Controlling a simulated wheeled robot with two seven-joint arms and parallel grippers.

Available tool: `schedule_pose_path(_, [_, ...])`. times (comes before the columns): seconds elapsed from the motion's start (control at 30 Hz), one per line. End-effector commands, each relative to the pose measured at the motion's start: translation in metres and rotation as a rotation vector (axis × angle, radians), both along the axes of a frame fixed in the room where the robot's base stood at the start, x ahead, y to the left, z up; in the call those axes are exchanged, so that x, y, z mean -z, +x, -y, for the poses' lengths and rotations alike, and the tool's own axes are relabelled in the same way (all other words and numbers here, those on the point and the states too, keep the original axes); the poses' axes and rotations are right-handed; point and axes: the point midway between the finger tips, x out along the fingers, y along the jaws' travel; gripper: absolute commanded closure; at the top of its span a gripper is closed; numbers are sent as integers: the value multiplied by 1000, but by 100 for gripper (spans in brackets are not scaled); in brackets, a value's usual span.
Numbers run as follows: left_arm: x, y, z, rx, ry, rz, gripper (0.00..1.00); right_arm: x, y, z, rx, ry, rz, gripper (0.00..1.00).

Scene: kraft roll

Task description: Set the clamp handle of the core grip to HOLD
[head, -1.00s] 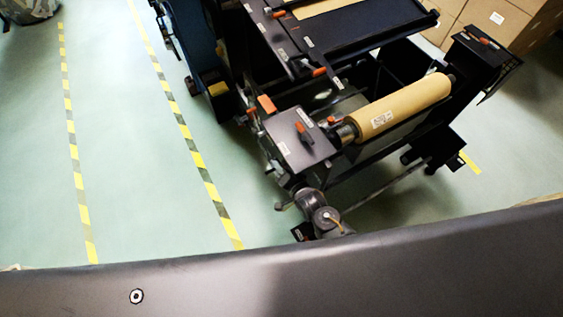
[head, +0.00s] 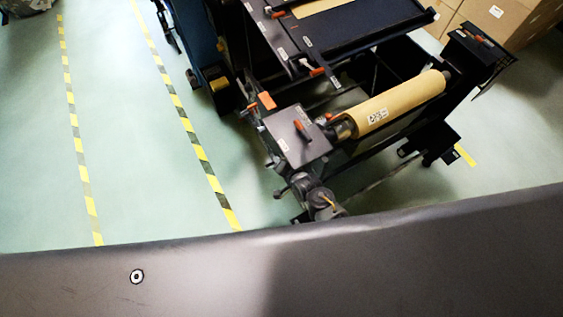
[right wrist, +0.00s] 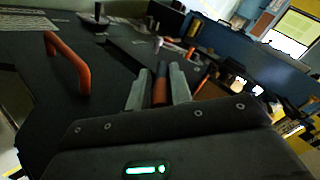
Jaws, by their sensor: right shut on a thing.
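In the right wrist view my right gripper (right wrist: 158,76) has its two pale fingers closed on either side of an orange-and-dark handle (right wrist: 160,93). I take this to be the clamp handle, but no HOLD mark is readable. In the head view the kraft roll (head: 398,106) lies on its core, and a dark end plate (head: 288,147) with an orange lever (head: 301,129) stands at its near end. Grey rounded parts sit below that plate. I cannot make out my right fingertips there. My left gripper is in neither current view.
An orange arched handle (right wrist: 68,62) stands on the dark panel left of my right fingers. A dark tray (head: 365,33) lies behind the roll, and cardboard boxes (head: 497,18) stand at upper right.

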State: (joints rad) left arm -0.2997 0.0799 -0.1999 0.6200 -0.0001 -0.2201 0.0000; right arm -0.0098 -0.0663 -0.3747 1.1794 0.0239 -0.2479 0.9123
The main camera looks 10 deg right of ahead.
Motion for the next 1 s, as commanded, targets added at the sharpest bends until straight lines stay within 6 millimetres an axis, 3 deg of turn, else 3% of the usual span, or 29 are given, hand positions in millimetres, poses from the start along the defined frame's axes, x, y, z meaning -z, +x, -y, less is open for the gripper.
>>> schedule_pose_path(0.03, [-1,0,0,0,0,0,61,-9,7,-4,-1,9,22,100])
schedule_pose_path(0.07, [-1,0,0,0,0,0,61,-9,7,-4,-1,9,22,75])
schedule_pose_path(0.17, [-1,0,0,0,0,0,61,-8,7,-3,0,7,21,62])
schedule_pose_path(0.77, [6,0,0,0,0,0,61,-8,-3,3,3,5,13,61])
schedule_pose_path(1.0, [17,0,0,0,0,0,61,-7,-52,23,2,3,9,61])
